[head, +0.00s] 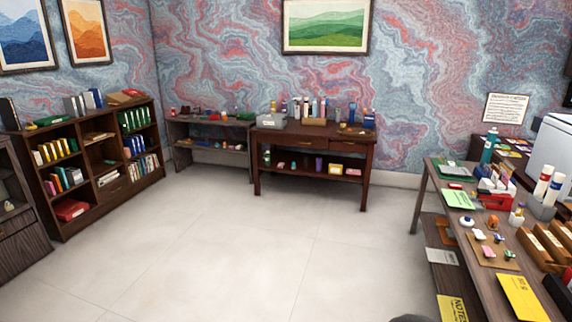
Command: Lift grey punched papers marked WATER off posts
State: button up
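I cannot make out grey punched papers marked WATER or any posts; things are too small to read from here. A grey sheet or pad (441,257) lies on the lower shelf of the long table (430,188) at the right, with no readable marking. A dark wooden desk (282,143) stands against the far wall with a crowded top. My gripper is not in view. A small dark rounded shape at the bottom edge seems to be part of me.
The right table also holds a green sheet (462,199), a yellow sheet (523,297) and bottles. A bookcase (92,165) stands left, a low shelf (210,147) at the back. The pale floor (240,245) between them is clear.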

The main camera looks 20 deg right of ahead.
aim_at(463, 170)
jog(key=i+l+z, duration=0.25)
jog(key=i+z, duration=0.2)
jog(key=i, duration=0.45)
jog(key=i+j+z, duration=0.1)
jog(key=i+z, duration=0.4)
jog(key=i, duration=0.35)
jog(key=i+z, duration=0.2)
jog(key=i, duration=0.5)
jog(key=i+z, duration=0.2)
jog(key=i, duration=0.5)
jog(key=i+j+z, duration=0.2)
jog(key=i, duration=0.45)
jog(key=i+z, duration=0.4)
jog(key=i+j+z, duration=0.15)
jog(key=i+z, duration=0.3)
jog(key=i+j+z, duration=0.4)
jog(key=i+l, duration=0.05)
jog(key=l, duration=0.05)
